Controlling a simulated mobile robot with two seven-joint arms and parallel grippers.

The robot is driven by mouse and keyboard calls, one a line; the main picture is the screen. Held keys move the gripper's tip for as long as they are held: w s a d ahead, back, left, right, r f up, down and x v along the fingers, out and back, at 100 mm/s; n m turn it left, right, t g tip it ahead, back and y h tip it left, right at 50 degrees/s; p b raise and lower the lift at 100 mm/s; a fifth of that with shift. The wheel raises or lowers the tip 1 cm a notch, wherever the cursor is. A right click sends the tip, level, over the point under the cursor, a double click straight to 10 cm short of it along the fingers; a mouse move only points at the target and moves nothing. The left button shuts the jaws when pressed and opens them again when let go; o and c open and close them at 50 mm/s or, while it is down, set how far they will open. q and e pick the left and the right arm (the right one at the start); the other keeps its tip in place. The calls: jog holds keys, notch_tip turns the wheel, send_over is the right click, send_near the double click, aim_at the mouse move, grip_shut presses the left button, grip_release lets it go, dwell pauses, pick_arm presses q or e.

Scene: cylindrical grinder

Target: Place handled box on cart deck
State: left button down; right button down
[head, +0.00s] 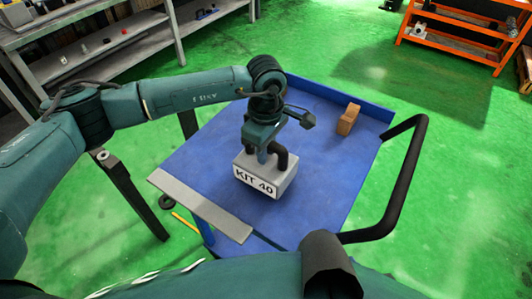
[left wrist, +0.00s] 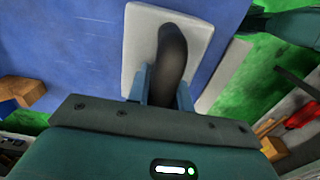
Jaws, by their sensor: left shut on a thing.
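The handled box (head: 265,178) is light grey with "KIT 40" on its front and a black arched handle on top. My left gripper (head: 268,152) is above it, shut on the handle. In the left wrist view the black handle (left wrist: 173,50) passes between the two fingers (left wrist: 162,88), with the box's pale top (left wrist: 140,40) behind it. My right gripper does not show.
A brown wooden block (head: 347,120) stands on the deck's far right. The cart's black push handle (head: 405,185) sticks out at the right. A grey flat strip (head: 200,205) lies along the front left edge. Grey shelving (head: 110,55) and an orange rack (head: 455,45) stand behind.

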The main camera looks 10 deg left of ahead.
pick_arm(q)
notch_tip(320, 180, down, 2)
jog(key=shift+f, duration=0.1)
jog(key=shift+f, duration=0.2)
jog(key=c, duration=1.3)
grip_release()
jog(key=shift+o, duration=0.2)
